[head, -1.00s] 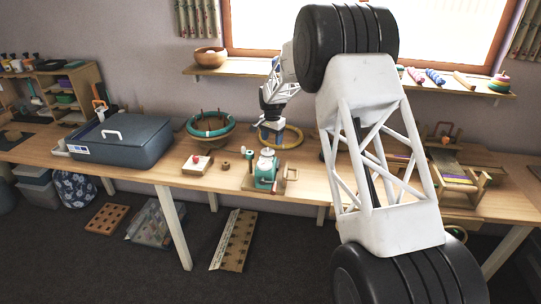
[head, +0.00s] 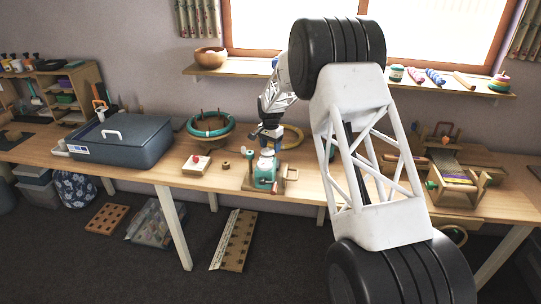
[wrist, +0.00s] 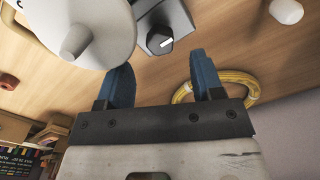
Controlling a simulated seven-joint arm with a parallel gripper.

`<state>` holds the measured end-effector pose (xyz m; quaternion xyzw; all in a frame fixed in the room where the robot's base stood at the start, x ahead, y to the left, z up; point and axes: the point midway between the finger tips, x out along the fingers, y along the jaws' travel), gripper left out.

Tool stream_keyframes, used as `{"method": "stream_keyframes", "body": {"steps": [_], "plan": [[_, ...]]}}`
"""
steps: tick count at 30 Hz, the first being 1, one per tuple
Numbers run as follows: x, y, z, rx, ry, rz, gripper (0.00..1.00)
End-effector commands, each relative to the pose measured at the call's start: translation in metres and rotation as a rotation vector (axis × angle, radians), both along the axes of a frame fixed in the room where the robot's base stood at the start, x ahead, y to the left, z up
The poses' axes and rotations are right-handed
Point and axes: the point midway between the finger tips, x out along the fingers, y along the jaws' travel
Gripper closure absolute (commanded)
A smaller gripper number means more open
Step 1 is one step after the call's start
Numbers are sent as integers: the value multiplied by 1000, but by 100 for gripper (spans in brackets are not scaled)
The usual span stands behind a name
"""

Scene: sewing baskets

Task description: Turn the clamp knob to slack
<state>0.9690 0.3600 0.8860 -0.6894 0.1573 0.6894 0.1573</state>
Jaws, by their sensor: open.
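A small green machine (head: 264,174) stands on the bench near its front edge. In the wrist view, a black knob (wrist: 160,40) with a white pointer mark sits on a grey block (wrist: 178,18). Beside it is a large white disc (wrist: 108,25) with a stubby post. The black knob looks most like the clamp knob. My gripper (head: 268,150) is above and behind the machine in the head view. In the wrist view my gripper (wrist: 160,62) has its two blue fingers wide apart, with the knob just beyond the gap. Nothing is between the fingers.
A yellow hoop (wrist: 252,96) lies by the right finger. A pale rounded piece (wrist: 287,10) is at the upper right. On the bench are a white block with a red button (head: 196,165), a teal-rimmed basket (head: 211,133) and a grey case (head: 120,148). A wooden loom (head: 458,176) stands right.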

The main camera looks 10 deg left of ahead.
Motion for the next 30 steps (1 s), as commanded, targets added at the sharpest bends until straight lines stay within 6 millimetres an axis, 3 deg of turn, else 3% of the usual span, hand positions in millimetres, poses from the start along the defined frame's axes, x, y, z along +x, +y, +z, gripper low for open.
{"method": "stream_keyframes", "body": {"steps": [10, 24, 30], "plan": [[0, 0, -38, 0, 1, 0, 39], [0, 0, -46, 0, 0, 0, 39], [0, 0, -46, 0, 0, 0, 70]]}}
